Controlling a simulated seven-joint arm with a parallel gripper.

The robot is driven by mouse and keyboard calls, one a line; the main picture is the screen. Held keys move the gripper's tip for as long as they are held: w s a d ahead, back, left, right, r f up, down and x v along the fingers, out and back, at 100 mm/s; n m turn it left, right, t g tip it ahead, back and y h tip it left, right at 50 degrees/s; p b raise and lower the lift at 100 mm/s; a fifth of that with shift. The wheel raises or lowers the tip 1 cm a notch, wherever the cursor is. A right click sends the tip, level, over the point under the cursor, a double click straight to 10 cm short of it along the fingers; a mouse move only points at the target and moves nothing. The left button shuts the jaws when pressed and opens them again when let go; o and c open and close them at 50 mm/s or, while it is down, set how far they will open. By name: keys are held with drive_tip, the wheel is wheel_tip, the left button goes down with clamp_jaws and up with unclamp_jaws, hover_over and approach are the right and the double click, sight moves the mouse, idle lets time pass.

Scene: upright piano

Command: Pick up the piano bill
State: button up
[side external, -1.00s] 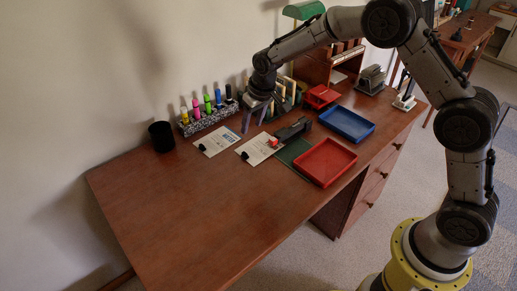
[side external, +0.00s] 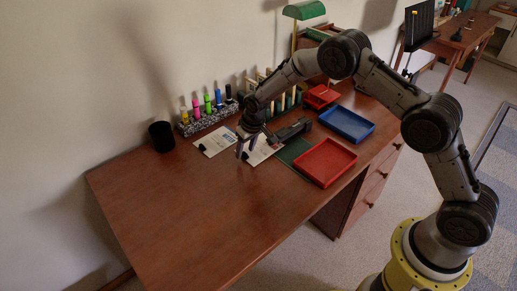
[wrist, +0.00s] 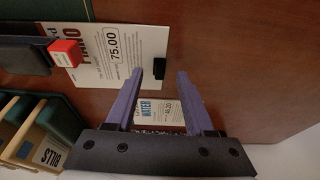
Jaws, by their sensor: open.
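The piano bill (wrist: 118,42) is a white sheet whose visible print reads "...ANO" and "75.00". A small black clip (wrist: 160,68) is at its near edge in the wrist view. In the side view the bill (side external: 262,151) lies on the desk, partly hidden by my gripper (side external: 245,153). My gripper (wrist: 171,78) is open and empty, pointing down by the clip end. In the wrist view the left fingertip appears close to the clip; I cannot tell if they touch. A water bill (wrist: 158,110) shows between the fingers and lies left of the piano bill in the side view (side external: 214,140).
A black device (side external: 292,131) with a red block (wrist: 65,52) overlaps the piano bill's edge in the wrist view. Red (side external: 325,162) and blue (side external: 347,124) trays stand to the right. A marker holder (side external: 208,118) and black cup (side external: 161,136) stand behind. The desk's left front is clear.

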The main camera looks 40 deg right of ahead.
drive_tip(key=shift+w+f, duration=0.15)
drive_tip(key=shift+f, duration=0.35)
clamp_jaws()
drive_tip(key=shift+r, duration=0.15)
